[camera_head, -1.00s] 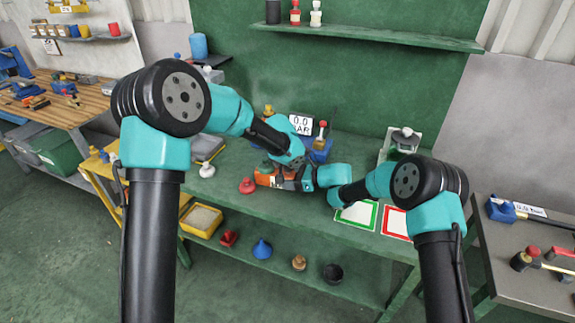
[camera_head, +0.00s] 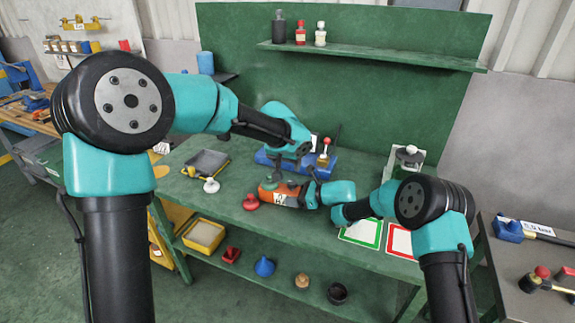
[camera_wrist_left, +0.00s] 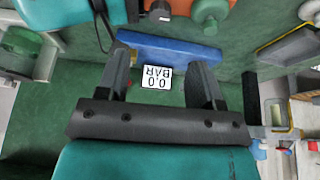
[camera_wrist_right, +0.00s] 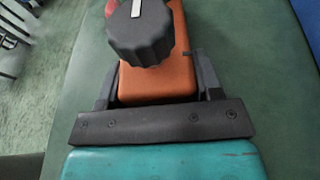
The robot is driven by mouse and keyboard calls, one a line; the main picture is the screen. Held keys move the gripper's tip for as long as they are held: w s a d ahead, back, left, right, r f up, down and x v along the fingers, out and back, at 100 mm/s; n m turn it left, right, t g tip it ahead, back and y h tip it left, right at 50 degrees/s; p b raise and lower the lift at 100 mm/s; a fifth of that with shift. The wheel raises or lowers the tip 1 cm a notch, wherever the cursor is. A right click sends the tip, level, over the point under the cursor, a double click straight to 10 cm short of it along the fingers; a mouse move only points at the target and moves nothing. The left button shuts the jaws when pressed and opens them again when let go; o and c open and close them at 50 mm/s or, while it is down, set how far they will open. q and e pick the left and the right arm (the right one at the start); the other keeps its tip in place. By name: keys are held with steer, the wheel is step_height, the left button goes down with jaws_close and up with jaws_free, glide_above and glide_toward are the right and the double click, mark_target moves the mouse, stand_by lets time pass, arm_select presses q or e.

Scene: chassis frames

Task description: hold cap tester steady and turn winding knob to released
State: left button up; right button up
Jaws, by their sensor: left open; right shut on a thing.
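The orange cap tester (camera_head: 278,195) lies on the green bench. My right gripper (camera_head: 308,191) is shut on one end of its body; the right wrist view shows the orange body (camera_wrist_right: 158,80) between the fingers (camera_wrist_right: 155,92). A dark ribbed winding knob (camera_wrist_right: 140,35) with a white mark stands on top, partly cut off by the frame edge. My left gripper (camera_head: 288,158) is open and empty, above and behind the tester. In the left wrist view its spread fingers (camera_wrist_left: 160,72) frame a blue base and card, with the tester (camera_wrist_left: 185,8) at the top edge.
A red knobbed item (camera_head: 251,202) and a white one (camera_head: 211,186) stand left.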

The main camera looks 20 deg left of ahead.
arm_select(q)
steer(key=shift+w+a, duration=0.1)
steer(key=shift+a, duration=0.05)
steer(key=m+g+h, duration=0.2)
steer(key=m+g, duration=0.1)
steer(key=m, duration=0.8)
glide_toward(291, 182)
steer(key=a+r, duration=0.2)
steer(key=a, duration=0.1)
steer(key=m, duration=0.1)
steer(key=m+h, duration=0.1)
steer(key=m, duration=0.1)
steer(key=m+h, duration=0.1)
steer(key=shift+w+d+r+m+g, duration=0.1)
steer(key=shift+w+d+m+g, duration=0.05)
steer(key=shift+w+m+g, duration=0.15)
steer(key=x, duration=1.2)
